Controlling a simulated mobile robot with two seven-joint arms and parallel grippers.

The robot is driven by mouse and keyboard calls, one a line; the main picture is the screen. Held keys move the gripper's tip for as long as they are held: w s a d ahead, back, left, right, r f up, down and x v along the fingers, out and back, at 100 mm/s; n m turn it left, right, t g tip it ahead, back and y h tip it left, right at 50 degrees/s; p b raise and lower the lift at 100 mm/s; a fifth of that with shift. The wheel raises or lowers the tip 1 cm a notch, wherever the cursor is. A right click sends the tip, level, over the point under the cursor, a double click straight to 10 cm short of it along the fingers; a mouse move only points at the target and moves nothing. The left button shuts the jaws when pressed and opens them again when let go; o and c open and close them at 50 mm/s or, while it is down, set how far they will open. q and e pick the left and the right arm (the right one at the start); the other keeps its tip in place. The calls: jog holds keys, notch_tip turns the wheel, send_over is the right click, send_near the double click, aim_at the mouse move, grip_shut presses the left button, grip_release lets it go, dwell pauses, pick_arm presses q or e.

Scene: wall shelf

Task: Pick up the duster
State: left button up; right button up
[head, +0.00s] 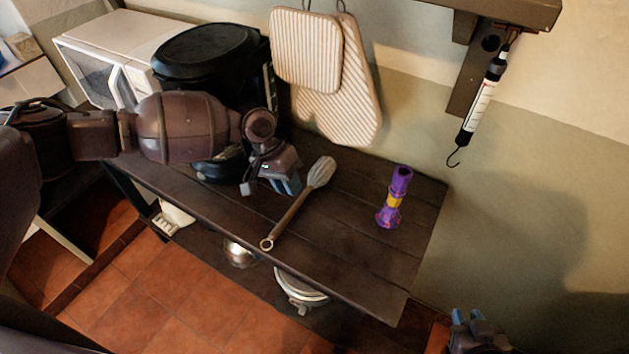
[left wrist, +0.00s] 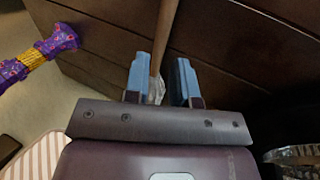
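The duster, with a pale grey head (head: 321,172) and a long wooden handle (head: 290,214), lies on the dark wooden shelf (head: 345,262). My left gripper (head: 285,185) is open just left of the duster's head in the head view. In the left wrist view, the duster's handle (left wrist: 165,42) runs down between the two blue fingertips (left wrist: 160,82), with a gap visible; part of its head is hidden by the gripper body. My right gripper (head: 467,317) is at the lower right, off the shelf, its blue fingers apart and empty.
A purple object with a yellow band (head: 394,196) stands right of the duster. A black appliance (head: 208,52) and a white microwave (head: 120,48) are at the back left. Striped oven mitts (head: 340,105) hang on the wall. A hanging scale (head: 482,105) is at upper right.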

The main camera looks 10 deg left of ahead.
aim_at(296, 202)
pick_arm(q)
jog(key=shift+x, duration=2.8)
pick_arm(e)
jog(key=shift+w+a+r, duration=0.15)
jog(key=shift+w+r, duration=0.25)
jog(key=shift+w, duration=0.1)
pick_arm(q)
jog(key=shift+a, duration=0.15)
jog(key=c, duration=0.4)
grip_shut()
pick_arm(e)
jog(key=shift+s+f, duration=0.2)
jog(key=shift+s, duration=0.3)
pick_arm(q)
jog(key=shift+r, duration=0.1)
